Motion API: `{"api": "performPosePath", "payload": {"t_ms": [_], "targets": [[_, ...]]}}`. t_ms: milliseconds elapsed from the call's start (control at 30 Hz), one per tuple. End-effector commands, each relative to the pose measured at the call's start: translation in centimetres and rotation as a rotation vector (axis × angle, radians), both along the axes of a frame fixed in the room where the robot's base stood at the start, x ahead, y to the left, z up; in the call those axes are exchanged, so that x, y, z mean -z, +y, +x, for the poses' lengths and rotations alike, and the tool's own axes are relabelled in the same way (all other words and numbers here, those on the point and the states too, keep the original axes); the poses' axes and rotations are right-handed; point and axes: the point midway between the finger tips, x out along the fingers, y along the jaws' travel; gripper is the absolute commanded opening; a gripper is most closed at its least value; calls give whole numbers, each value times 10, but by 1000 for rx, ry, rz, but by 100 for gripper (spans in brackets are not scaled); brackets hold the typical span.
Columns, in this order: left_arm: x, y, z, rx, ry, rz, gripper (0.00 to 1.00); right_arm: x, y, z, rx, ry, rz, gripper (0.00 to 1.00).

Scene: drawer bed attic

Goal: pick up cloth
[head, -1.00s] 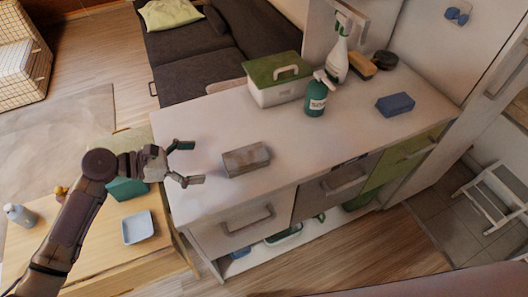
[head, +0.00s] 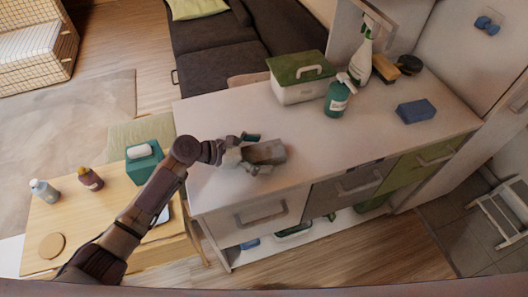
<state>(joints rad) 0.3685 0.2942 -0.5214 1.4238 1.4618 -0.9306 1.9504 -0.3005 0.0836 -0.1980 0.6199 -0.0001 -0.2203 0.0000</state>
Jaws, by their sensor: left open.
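The grey folded cloth (head: 268,151) lies on the white counter (head: 310,135) near its left end. My left gripper (head: 253,153) is open at the cloth's left end. One finger shows on the far side of the cloth and the other on the near side. The left end of the cloth is partly hidden by the gripper, and I cannot tell whether the fingers touch it. My right gripper is not in view.
A green-lidded box (head: 299,80), a soap bottle (head: 337,98), a spray bottle (head: 361,55), brushes (head: 385,68) and a blue sponge (head: 417,111) stand farther back and right. A lower wooden table (head: 110,205) holds a green tissue box (head: 144,163) and bottles.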

Motion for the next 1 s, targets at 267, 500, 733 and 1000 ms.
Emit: {"api": "performPosePath", "payload": {"t_ms": [267,500,733,1000], "targets": [[2,-3,1,0,-2,2,100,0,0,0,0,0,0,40],[2,-3,1,-1,-1,2,60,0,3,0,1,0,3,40],[4,-3,0,1,3,4,37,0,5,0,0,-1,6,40],[6,-3,-1,2,6,7,36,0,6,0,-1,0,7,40]]}}
